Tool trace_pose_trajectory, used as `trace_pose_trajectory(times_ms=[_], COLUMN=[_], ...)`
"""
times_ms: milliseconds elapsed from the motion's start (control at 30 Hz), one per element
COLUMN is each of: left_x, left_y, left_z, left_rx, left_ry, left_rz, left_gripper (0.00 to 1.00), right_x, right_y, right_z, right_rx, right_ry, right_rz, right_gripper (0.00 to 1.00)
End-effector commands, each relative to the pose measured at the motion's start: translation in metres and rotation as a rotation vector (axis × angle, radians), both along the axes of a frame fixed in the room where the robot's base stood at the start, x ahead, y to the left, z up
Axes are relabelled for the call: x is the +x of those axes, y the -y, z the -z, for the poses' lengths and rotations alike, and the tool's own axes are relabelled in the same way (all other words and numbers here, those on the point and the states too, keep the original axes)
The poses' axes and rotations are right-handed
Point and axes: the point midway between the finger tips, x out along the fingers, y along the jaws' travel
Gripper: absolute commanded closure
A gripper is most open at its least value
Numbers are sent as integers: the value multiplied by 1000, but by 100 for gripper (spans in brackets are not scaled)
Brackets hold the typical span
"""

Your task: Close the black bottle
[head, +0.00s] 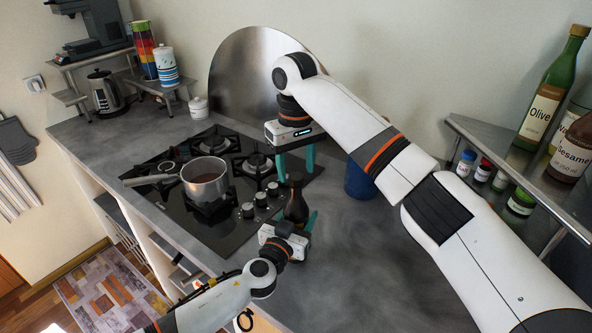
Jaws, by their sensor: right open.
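The black bottle (295,208) stands upright on the counter, just right of the stove. Its neck rises toward my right gripper (296,169), which points down from above with its two teal fingers apart. The fingertips are near the top of the bottle; whether they touch it is not clear. I cannot make out a separate cap. My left gripper (304,221) is low beside the bottle, coming from the front.
A steel pot (205,183) sits on the black gas stove (165,200) to the left. A blue container (360,181) stands right of the grippers, partly behind my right arm. A metal shelf (480,132) with bottles and jars is at the right. The front counter is clear.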

Motion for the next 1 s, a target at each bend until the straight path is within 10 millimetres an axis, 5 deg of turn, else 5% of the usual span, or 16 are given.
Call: trace_pose_trajectory(times_ms=[400, 900, 933, 1000], left_x=[0, 0, 0, 0], left_y=[0, 0, 0, 0], left_z=[1, 1, 1, 1], left_rx=[0, -1, -1, 0], left_ry=[-1, -2, -2, -1], left_rz=[0, 0, 0, 0], left_gripper=[100, 100, 41, 29], right_x=[0, 0, 0, 0], right_y=[0, 0, 0, 0], right_z=[-86, -103, -103, -103], right_rx=[-3, -1, 0, 0], right_ry=[3, 1, 0, 0], right_rz=[1, -1, -1, -1], right_gripper=[46, 46, 46, 46])
